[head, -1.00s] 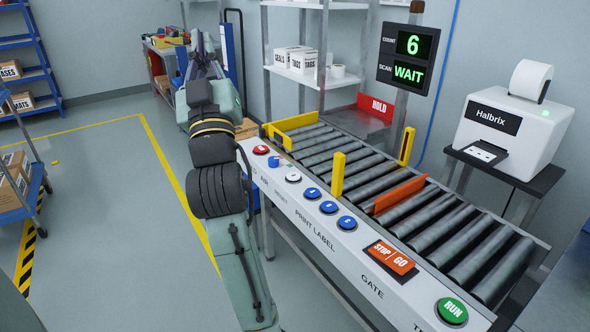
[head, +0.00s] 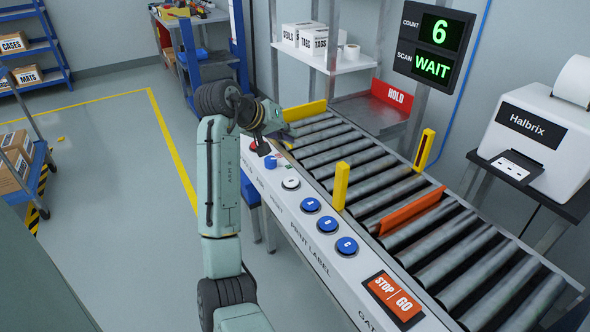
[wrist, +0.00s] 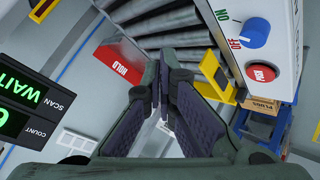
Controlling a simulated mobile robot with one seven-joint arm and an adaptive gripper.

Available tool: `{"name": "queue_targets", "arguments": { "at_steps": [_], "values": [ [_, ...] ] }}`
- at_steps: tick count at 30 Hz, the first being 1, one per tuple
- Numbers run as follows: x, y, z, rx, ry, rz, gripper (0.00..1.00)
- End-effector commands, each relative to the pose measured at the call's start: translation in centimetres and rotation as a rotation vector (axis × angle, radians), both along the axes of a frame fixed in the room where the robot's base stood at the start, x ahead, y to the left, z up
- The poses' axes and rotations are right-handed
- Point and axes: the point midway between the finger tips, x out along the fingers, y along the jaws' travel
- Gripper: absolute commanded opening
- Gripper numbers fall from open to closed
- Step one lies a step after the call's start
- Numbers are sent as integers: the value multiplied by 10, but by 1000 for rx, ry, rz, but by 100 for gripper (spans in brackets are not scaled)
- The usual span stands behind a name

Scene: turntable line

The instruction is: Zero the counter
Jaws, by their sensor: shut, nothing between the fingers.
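The counter display (head: 433,45) on the post reads COUNT 6 and SCAN WAIT in green. It also shows upside down at the left of the wrist view (wrist: 25,105). A white button (head: 291,183) sits on the front panel beside the RESET lettering, between a blue knob (head: 270,162) and several blue PRINT LABEL buttons. My gripper (head: 278,132) is over the far end of the panel, beyond the white button and apart from it. In the wrist view its fingers (wrist: 160,85) are together and empty. The white button is not visible there.
A red button (wrist: 262,73) is near the gripper, beside the blue ON/OFF knob. Yellow posts (head: 341,186) and an orange gate (head: 412,211) stand over the rollers. The STOP/GO button (head: 393,297) is nearer me. A red HOLD plate (head: 394,94) stands behind the rollers.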

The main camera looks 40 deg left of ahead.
Motion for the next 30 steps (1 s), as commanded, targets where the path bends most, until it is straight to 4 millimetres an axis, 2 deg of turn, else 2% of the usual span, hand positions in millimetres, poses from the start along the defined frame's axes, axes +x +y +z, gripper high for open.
{"name": "queue_targets", "arguments": {
  "at_steps": [5, 20, 30],
  "values": [
    [-12, -4, -16, -56, 87, -39, 0],
    [-12, -5, -24, -58, 89, -41, 0],
    [-12, -5, -65, -57, 89, -40, 0]
  ]
}}
